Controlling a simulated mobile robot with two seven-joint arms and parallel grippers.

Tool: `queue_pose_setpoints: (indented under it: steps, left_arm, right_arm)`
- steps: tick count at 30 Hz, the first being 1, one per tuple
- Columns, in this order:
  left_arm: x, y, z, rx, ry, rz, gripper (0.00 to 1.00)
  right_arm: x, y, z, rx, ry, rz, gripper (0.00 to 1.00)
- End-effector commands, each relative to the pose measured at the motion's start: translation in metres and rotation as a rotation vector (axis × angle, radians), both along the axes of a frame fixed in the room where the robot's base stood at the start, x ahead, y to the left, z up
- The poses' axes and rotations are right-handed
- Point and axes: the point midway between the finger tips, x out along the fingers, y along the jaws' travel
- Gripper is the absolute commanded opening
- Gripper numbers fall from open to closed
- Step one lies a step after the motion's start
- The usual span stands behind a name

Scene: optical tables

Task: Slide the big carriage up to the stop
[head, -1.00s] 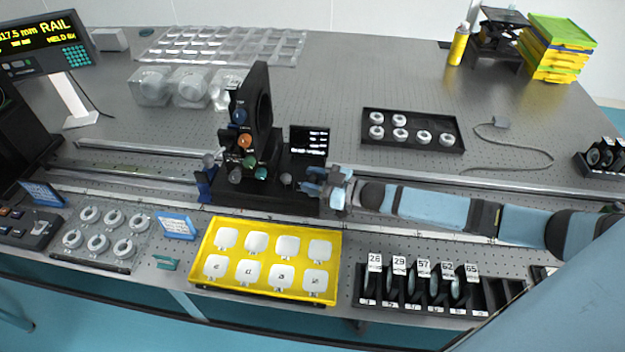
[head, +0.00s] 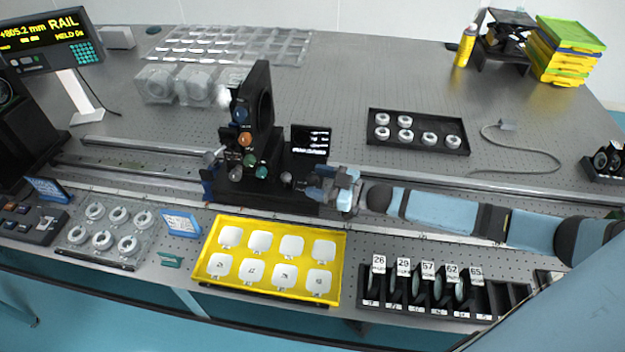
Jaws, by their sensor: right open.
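The big carriage (head: 262,184) is black, with a tall upright plate, coloured knobs and a small screen on its right side. It sits on the long rail (head: 130,168) in the middle of the table. A small dark blue piece (head: 207,184) shows at its left end; I cannot tell whether this is the stop. My right gripper (head: 318,188) is open at the carriage's right end, low down, with its arm stretched in from the right. I cannot tell whether its fingers touch the carriage. My left gripper is out of view.
A readout (head: 45,38) at the left shows about +805.2 mm. In front of the rail are a yellow tray (head: 212,263) and a black rack (head: 375,300) of numbered optics. A black tray of rings (head: 418,150) lies behind. The rail left of the carriage looks clear.

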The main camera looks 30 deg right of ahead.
Motion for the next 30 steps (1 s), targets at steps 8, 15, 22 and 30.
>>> queue_pose_setpoints:
  steps: [8,15,22,30]
  left_arm:
    - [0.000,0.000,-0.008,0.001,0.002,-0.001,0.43]
    - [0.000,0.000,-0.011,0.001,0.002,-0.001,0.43]
    - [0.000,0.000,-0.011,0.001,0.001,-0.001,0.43]
    - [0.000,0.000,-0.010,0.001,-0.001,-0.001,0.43]
  right_arm:
    - [-0.050,-0.043,-0.003,-0.003,0.005,0.000,0.60]
    - [-0.080,-0.070,-0.002,-0.002,0.004,0.000,0.60]
    - [-0.089,-0.079,0.000,0.001,0.001,0.001,0.60]
    - [-0.090,-0.079,0.000,-0.001,0.001,0.001,0.60]
